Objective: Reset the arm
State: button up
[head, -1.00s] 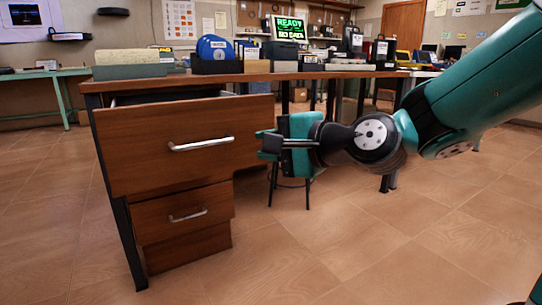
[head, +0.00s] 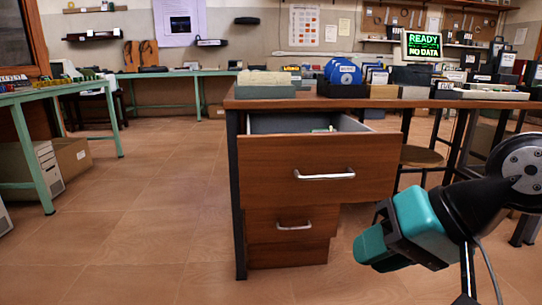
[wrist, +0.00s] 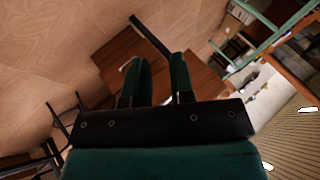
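My gripper (head: 372,247) is a teal block on a black wrist at the lower right of the head view. It hangs in front and to the right of the desk drawers, apart from them. In the wrist view its two teal fingers (wrist: 161,72) stand apart with a gap between them and nothing held. The top drawer (head: 318,168) of the desk is pulled out, and part of its inside shows. The drawers also show beyond the fingers in the wrist view (wrist: 120,50), tilted.
The desk top (head: 450,103) carries a grey box, blue discs (head: 342,72) and several bins. A stool (head: 420,156) stands behind the drawers. A green table (head: 45,92) and a cardboard box (head: 72,158) are at left. The floor (head: 150,225) between is clear.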

jog(key=s+d+r+n+g+h+p, duration=0.1)
jog(key=s+r+n+g+h+p, duration=0.3)
jog(key=s+n, duration=0.35)
notch_tip(320, 180, up, 36)
jog(key=y+p, duration=0.1)
jog(key=p, duration=3.5)
jog(key=shift+s+p, duration=0.35)
jog(key=shift+p, duration=0.05)
jog(key=shift+d+f+m, duration=0.1)
jog(key=shift+m, duration=0.15)
